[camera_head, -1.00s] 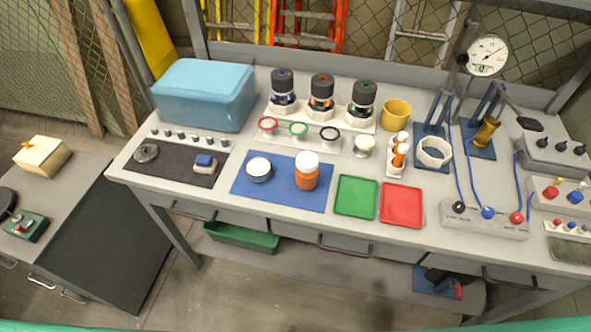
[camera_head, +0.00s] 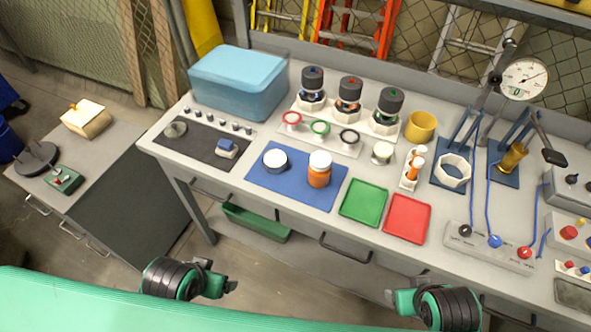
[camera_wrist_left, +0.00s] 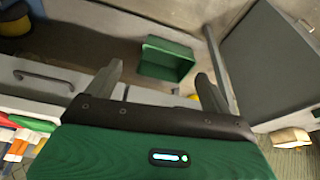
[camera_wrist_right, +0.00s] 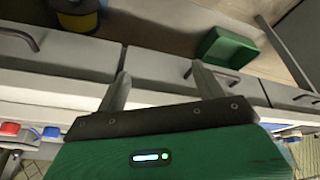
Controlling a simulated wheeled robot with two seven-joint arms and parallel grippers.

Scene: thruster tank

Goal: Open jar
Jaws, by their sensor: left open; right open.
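An orange jar with a white lid (camera_head: 319,168) stands upright on a blue mat (camera_head: 288,198) on the workbench. Left of it on the same mat is a low dark jar with a white top (camera_head: 275,160). My left gripper (camera_head: 228,286) is low in front of the bench, well short of the mat, and is empty. In the left wrist view its fingers (camera_wrist_left: 160,85) are apart. My right gripper (camera_head: 392,297) is also low in front of the bench, to the right, and is empty. In the right wrist view its fingers (camera_wrist_right: 162,88) are apart.
Green (camera_head: 363,202) and red (camera_head: 407,218) trays lie right of the mat. A control box (camera_head: 490,247) with cables is at right. Drawer handles line the bench front.

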